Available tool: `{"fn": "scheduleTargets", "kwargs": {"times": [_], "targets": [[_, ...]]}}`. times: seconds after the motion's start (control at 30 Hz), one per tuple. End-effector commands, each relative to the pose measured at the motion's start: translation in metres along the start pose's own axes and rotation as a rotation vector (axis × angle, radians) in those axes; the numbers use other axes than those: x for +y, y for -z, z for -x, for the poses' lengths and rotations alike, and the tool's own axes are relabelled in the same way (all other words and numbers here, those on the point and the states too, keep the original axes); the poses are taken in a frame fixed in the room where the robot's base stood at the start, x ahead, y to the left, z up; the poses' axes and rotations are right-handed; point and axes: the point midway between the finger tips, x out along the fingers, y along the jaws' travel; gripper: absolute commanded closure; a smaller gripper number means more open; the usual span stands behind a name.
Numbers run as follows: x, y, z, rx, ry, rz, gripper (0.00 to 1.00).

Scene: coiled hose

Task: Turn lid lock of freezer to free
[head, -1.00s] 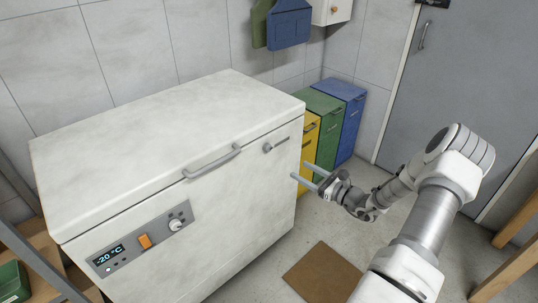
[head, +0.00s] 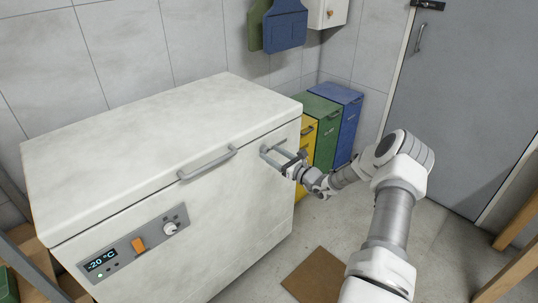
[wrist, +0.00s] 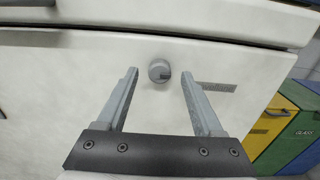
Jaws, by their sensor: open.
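The white chest freezer (head: 245,215) stands at the left with its lid (head: 140,135) closed. Its lid lock is a round grey knob (wrist: 159,71) on the front face, just below the lid seam, seen in the wrist view. My gripper (wrist: 159,76) is open, with one finger on each side of the knob in that view and a visible gap to both. I cannot tell how deep the fingers reach around the knob.
A bar handle (head: 207,164) sits on the lid's front edge, left of the lock. A control panel (head: 112,270) with a display, orange switch and dial is lower left. Yellow, green and blue bins (head: 345,130) stand right of the freezer. A brown mat (head: 318,277) lies on the floor.

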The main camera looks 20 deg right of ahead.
Motion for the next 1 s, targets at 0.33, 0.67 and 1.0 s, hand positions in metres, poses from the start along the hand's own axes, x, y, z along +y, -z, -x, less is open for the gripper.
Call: {"fn": "scheduleTargets", "kwargs": {"times": [0.33, 0.67, 1.0], "targets": [[0.0, 0.0, -0.021, 0.0, -0.001, 0.0, 0.31], [0.0, 0.0, -0.02, 0.0, -0.001, 0.0, 0.6], [0.0, 0.0, -0.02, 0.001, -0.001, 0.001, 1.0]]}}
